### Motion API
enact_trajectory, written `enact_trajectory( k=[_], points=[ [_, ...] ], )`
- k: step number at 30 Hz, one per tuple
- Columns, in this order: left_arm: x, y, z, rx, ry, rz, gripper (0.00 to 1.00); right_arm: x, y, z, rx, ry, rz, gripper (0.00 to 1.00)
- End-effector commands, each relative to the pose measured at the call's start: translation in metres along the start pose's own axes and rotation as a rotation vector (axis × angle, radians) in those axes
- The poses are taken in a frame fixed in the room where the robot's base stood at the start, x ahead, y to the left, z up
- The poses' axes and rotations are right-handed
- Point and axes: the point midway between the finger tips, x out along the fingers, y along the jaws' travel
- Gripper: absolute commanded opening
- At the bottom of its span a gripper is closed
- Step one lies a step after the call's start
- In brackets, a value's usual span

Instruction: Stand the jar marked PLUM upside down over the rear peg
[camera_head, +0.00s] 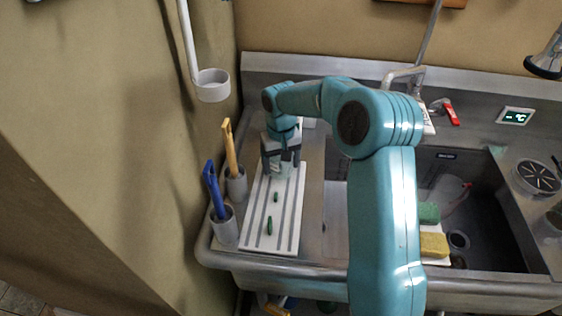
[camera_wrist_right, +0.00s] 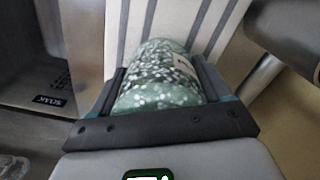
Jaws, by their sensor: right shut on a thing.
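My right gripper (camera_head: 281,163) is above the far part of the white ribbed drain board (camera_head: 254,226). It is shut on a greenish glass jar (camera_wrist_right: 158,80), which shows large between the fingers in the right wrist view, speckled white. A pale label (camera_wrist_right: 184,62) is on its side; I cannot read its word. In the head view the jar is mostly hidden by the gripper. Any peg farther back is hidden by the gripper. My left gripper is not in view.
Left of the board stand two grey cups with brushes, one blue-handled (camera_head: 212,188) and one yellow-handled (camera_head: 230,150). The sink (camera_head: 490,225), with green (camera_head: 428,212) and yellow (camera_head: 434,245) sponges, lies right.

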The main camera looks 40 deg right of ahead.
Motion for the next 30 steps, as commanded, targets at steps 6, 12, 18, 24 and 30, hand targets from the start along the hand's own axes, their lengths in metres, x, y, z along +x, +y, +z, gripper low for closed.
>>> enact_trajectory(
  k=[6,12,18,24,30],
  points=[
    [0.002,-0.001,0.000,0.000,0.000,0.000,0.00,0.001,0.000,0.000,0.000,0.001,0.000,0.41],
    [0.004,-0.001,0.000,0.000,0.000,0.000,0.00,0.004,0.000,0.000,0.000,0.001,0.000,0.41],
    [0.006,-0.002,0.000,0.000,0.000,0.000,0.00,0.007,0.000,0.000,0.000,0.001,0.000,0.41],
    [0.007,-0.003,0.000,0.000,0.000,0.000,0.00,0.010,0.000,0.000,0.000,0.001,0.000,0.80],
    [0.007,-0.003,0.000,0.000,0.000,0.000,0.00,0.009,0.000,0.000,0.000,0.001,0.000,1.00]
  ],
)
